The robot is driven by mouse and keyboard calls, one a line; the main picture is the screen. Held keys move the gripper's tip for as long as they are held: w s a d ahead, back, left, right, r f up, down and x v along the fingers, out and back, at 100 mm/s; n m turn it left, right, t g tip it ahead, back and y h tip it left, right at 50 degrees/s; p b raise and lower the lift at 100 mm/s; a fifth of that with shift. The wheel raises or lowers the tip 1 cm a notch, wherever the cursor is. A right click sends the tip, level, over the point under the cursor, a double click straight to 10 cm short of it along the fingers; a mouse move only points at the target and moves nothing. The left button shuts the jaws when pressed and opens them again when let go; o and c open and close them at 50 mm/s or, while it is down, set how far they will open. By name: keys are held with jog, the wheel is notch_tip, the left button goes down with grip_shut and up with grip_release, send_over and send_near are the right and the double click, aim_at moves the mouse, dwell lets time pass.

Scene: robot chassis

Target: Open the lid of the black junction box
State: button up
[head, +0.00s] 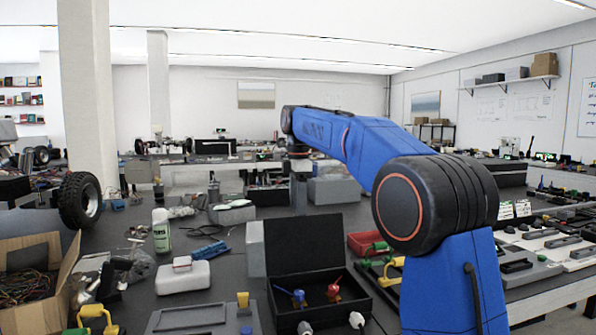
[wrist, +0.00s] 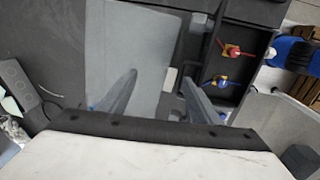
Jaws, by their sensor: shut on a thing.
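The black junction box (head: 325,293) stands on the bench in the head view, with its lid (head: 303,243) raised upright at the far side. Inside are a red-handled and a blue-handled part. The box interior (wrist: 222,72) shows at the right of the wrist view. My gripper (head: 299,195) hangs down at the top of the lid in the head view. In the wrist view my gripper (wrist: 158,80) shows its two fingers a little apart, with a grey panel (wrist: 125,50) beyond them. The gripper is shut on the lid; the exact contact is hard to see.
A grey panel (head: 255,250) stands just left of the lid. A red bin (head: 366,243) is close on the right. Small parts crowd the bench.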

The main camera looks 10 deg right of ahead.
jog(key=r, duration=1.2)
jog(key=shift+s+r, duration=0.35)
jog(key=c, duration=0.4)
jog(key=shift+o, duration=0.2)
jog(key=shift+s+r, duration=0.1)
jog(key=shift+r, duration=0.45)
jog(key=s+d+f+m+t, duration=0.1)
jog(key=s+d+f+m, duration=0.2)
jog(key=s, duration=0.4)
jog(key=s+f+m, duration=0.3)
jog(key=s+f, duration=0.1)
jog(key=s, duration=0.3)
jog(key=s+d+f+m+t, duration=0.1)
jog(key=s+d+f+m, duration=0.2)
jog(key=s, duration=0.4)
jog(key=s+f+m+t, duration=0.1)
jog(key=s+f+m, duration=0.3)
jog(key=s+f, duration=0.7)
jog(key=s+d+f+m+t, duration=0.1)
jog(key=s+f+m, duration=0.4)
jog(key=s+f, duration=0.6)
notch_tip(320, 180, down, 6)
jog(key=shift+s+d+f, duration=0.1)
jog(key=shift+s+d, duration=0.1)
jog(key=shift+s, duration=0.1)
